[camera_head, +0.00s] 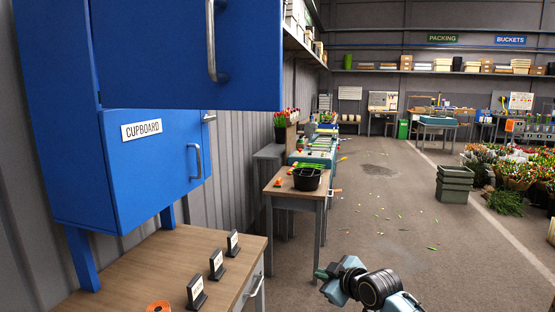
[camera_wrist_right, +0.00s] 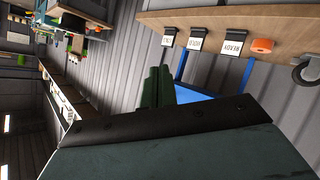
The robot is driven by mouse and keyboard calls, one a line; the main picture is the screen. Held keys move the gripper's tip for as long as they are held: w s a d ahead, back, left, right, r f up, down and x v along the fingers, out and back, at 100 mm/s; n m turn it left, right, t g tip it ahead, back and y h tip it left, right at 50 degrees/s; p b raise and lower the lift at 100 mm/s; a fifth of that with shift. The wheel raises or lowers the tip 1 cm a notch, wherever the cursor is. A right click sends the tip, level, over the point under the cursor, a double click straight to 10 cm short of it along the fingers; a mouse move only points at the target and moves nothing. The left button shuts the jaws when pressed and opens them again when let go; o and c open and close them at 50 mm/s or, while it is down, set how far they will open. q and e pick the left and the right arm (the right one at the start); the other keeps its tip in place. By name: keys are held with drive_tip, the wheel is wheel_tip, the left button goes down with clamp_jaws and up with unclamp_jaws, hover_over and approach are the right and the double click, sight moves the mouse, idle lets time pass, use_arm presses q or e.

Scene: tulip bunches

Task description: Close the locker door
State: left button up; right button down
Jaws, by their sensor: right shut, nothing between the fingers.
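A blue wall cupboard (camera_head: 70,165) stands at the left in the head view. A large blue door panel (camera_head: 150,55) with a vertical metal handle (camera_head: 211,42) juts out to the right at the top, beyond the part below; it looks swung open. Below it is a blue front (camera_head: 150,175) with a "CUPBOARD" label (camera_head: 141,130) and a second handle (camera_head: 195,161). My right gripper (camera_head: 322,274) is shut and empty, low over the floor, well apart from the doors. Its green fingers (camera_wrist_right: 158,86) show in the right wrist view, before a blue surface (camera_wrist_right: 195,92). My left gripper is out of view.
A wooden table (camera_head: 140,262) with small black sign stands (camera_head: 217,264) and an orange roll (camera_head: 158,307) is below the cupboard. A small table with a black pot (camera_head: 307,179) stands beyond. Green crates (camera_head: 455,184) and flowers are at right.

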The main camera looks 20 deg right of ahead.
drive_tip(key=s+a+r+n+t+y+p, duration=0.1)
drive_tip(key=a+r+n, duration=0.1)
drive_tip(key=r, duration=1)
drive_tip(key=a+r+n+t+y+p, duration=0.1)
drive_tip(key=r+n+y, duration=0.15)
drive_tip(key=r, duration=0.95)
drive_tip(key=n+y+p, duration=0.2)
drive_tip(key=n+y, duration=0.2)
drive_tip(key=n, duration=0.5)
approach(278, 84)
wheel_tip(278, 84, down, 4)
drive_tip(key=w, duration=0.1)
drive_tip(key=s+a+r+n, duration=0.3)
drive_tip(key=s+r+n, duration=0.1)
drive_tip(key=s, duration=0.2)
drive_tip(key=shift+y, duration=0.45)
drive_tip(key=shift+w+a+f+p, duration=0.1)
drive_tip(key=shift+w+a+p, duration=0.55)
drive_tip(key=shift+w, duration=1.25)
drive_tip(key=shift+w+a+f+p, duration=0.1)
drive_tip(key=shift+w+a+p, duration=0.5)
drive_tip(key=shift+w, duration=1.25)
drive_tip(key=shift+w+a+p, duration=0.5)
drive_tip(key=shift+w+p, duration=0.2)
drive_tip(key=shift+w, duration=1.2)
drive_tip(key=shift+d, duration=0.1)
